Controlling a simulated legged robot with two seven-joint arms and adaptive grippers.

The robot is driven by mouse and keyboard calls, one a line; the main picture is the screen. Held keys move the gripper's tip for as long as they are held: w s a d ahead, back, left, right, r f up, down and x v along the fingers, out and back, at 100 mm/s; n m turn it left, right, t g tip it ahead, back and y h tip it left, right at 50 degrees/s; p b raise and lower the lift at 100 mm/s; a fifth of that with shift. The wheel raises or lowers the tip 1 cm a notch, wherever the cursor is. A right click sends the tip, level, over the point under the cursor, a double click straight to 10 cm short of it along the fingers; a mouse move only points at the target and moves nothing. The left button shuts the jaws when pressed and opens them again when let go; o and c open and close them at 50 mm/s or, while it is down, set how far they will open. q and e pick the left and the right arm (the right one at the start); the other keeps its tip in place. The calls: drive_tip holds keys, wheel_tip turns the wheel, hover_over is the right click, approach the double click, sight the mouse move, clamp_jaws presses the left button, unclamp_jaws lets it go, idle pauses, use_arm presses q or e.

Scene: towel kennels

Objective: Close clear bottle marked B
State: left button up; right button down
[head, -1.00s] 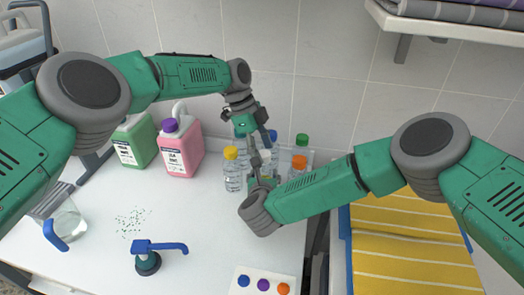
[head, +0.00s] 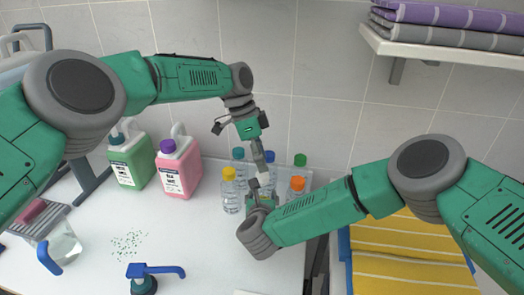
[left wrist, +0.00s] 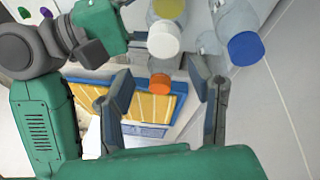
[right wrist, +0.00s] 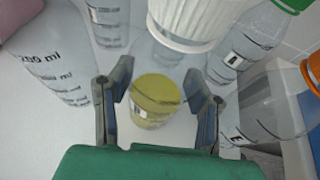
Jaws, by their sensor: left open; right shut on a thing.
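My right gripper (head: 261,190) is shut on a clear bottle with a yellow layer (right wrist: 155,98) low inside; its label is too small to read. A white ribbed cap (right wrist: 190,20) shows at the bottle's top end, and the cap also appears in the left wrist view (left wrist: 163,40). I cannot tell how tightly it sits. My left gripper (head: 261,157) is open just above the right one. In the left wrist view its fingers (left wrist: 165,90) stand apart, short of the white cap. The grippers hide most of the held bottle in the head view.
Clear bottles with yellow (head: 229,173), teal (head: 238,154), blue, green (head: 300,160) and orange (head: 297,184) caps stand close around. Green (head: 130,160) and pink (head: 178,168) jugs stand left. A towel shelf (head: 440,48) hangs upper right.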

use_arm(q)
drive_tip(key=n, duration=0.4)
drive_tip(key=shift+d+r+y, duration=0.1)
drive_tip(key=shift+y, duration=0.2)
drive_tip(key=n, duration=0.6)
drive_tip(key=shift+d+r+y, duration=0.1)
drive_tip(key=shift+r+y, duration=0.1)
drive_tip(key=shift+y, duration=0.1)
drive_tip(key=n, duration=0.4)
drive_tip(key=shift+r, duration=0.1)
drive_tip(key=n, duration=0.4)
drive_tip(key=shift+r+n+t+y, duration=0.15)
drive_tip(key=shift+n+t+y, duration=0.15)
drive_tip(key=n, duration=0.6)
drive_tip(key=shift+r+y, duration=0.25)
drive_tip(key=shift+y, duration=0.05)
drive_tip(key=n, duration=0.4)
drive_tip(key=shift+r+t+y, duration=0.2)
drive_tip(key=shift+t+y, duration=0.1)
drive_tip(key=n, duration=0.4)
drive_tip(key=shift+r, duration=0.2)
drive_tip(key=n, duration=0.4)
drive_tip(key=shift+r+n+y, duration=0.25)
drive_tip(key=shift+n+y, duration=0.05)
